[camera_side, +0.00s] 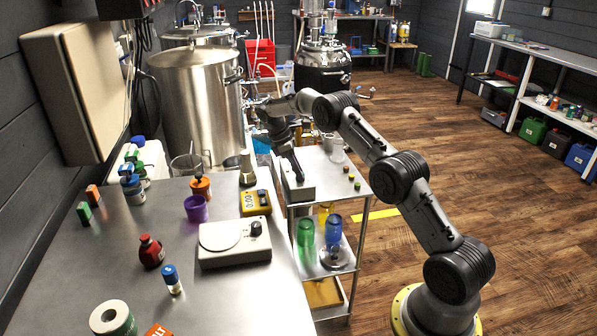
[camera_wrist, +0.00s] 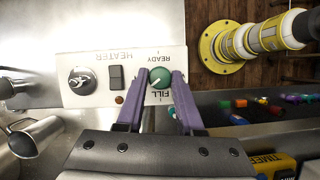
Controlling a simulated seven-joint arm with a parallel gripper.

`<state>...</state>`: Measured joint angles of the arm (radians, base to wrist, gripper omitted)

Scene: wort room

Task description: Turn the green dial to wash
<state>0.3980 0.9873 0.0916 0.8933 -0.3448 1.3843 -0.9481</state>
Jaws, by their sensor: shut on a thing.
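The green dial (camera_wrist: 160,78) sits at the right end of a white control panel (camera_wrist: 92,70) in the wrist view. My gripper (camera_wrist: 162,75) has its two purple fingers on either side of the dial, shut on it. The dial's white pointer mark slants toward the lower left in this view. In the side view my gripper (camera_side: 298,176) reaches down to the white control box (camera_side: 300,190) on the steel cart. The dial is hidden there.
The panel also carries a silver knob (camera_wrist: 82,80) and a dark switch (camera_wrist: 115,77) beside HEATER. Large steel tanks (camera_side: 197,105) stand behind.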

